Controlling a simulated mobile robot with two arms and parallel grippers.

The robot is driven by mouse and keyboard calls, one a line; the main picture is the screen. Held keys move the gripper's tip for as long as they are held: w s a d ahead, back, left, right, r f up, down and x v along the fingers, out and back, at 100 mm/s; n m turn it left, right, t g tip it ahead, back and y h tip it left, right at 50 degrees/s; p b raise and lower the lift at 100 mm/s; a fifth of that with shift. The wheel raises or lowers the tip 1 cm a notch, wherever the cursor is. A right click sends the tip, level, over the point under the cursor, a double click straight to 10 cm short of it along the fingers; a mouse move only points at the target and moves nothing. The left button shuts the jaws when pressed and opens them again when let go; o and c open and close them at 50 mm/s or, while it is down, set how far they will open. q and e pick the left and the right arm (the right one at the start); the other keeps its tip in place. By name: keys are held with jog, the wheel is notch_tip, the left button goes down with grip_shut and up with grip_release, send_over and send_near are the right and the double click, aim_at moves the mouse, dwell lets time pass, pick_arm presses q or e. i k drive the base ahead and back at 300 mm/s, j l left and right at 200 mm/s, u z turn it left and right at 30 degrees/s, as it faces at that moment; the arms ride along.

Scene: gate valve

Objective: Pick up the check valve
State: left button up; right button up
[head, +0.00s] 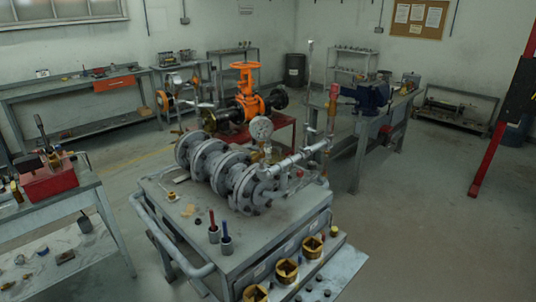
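No part is clearly recognisable as the check valve. A grey flanged pipe assembly (228,172) lies on the metal cart (255,232) in the middle, with a round gauge (261,128) and a silver pipe (300,158) at its right end. An orange gate valve (246,96) with a handwheel stands behind it. Several brass fittings (287,270) sit along the cart's front side. Neither of my grippers is in view.
A workbench with a red toolbox (48,178) stands at the left. Another bench with a blue vise (370,97) is at the back right. A slanted red post (491,148) stands at the far right. The floor (430,220) at the right is clear.

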aim_at(267, 145)
jog(key=i+l+u, duration=0.4)
jog(key=l, duration=0.2)
jog(key=i+l+u, duration=0.2)
jog(key=l, duration=0.15)
jog(key=i+l+u, duration=0.25)
jog(key=l+u, duration=0.2)
jog(key=l, duration=0.25)
jog(key=i+l+u, duration=0.2)
jog(key=l, duration=0.25)
jog(key=k, duration=0.1)
